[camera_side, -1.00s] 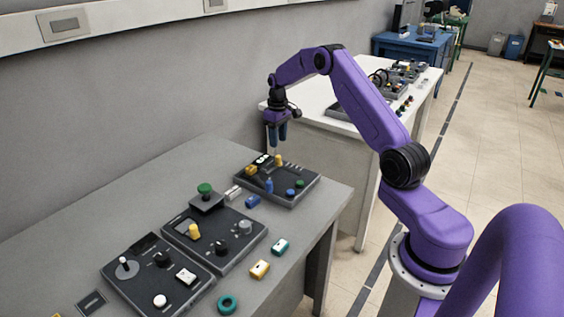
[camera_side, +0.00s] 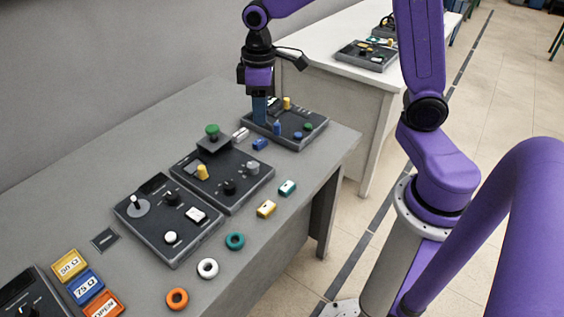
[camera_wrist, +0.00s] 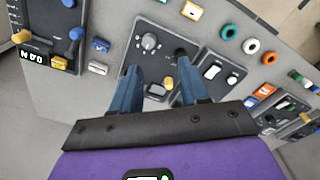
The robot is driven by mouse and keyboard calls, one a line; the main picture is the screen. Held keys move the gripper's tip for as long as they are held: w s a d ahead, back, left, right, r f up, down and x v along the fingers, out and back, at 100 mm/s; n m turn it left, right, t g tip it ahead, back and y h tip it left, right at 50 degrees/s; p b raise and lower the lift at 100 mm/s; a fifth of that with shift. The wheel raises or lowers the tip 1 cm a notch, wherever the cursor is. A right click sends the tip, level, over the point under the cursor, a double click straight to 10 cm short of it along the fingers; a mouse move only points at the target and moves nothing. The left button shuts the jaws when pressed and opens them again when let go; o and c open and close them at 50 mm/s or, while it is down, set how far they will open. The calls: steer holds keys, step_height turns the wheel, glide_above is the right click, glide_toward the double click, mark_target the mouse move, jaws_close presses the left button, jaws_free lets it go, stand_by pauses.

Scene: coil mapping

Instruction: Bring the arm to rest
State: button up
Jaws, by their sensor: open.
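My arm reaches over the grey table (camera_side: 75,205), its upper links partly cut off by the top edge of the side view. My gripper (camera_side: 260,118) points down, with its blue fingers in front of the left part of the far control panel (camera_side: 305,137). I cannot tell its exact height there. In the wrist view my gripper (camera_wrist: 157,68) is open, its two blue fingers apart with nothing held between them. Beneath them is the middle control panel, with a grey knob (camera_wrist: 149,41) and a black knob (camera_wrist: 181,54).
The near panel (camera_side: 180,250) has a joystick. Loose teal (camera_side: 235,241), white (camera_side: 207,268) and orange (camera_side: 177,299) rings and small blocks line the front edge. A white table (camera_side: 330,85) stands behind.

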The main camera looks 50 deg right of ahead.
steer(key=s+n, duration=0.5)
steer(key=s, duration=1.9)
steer(key=shift+a+n, duration=0.25)
steer(key=shift+n, duration=0.05)
steer(key=shift+r, duration=0.1)
stand_by(2.4)
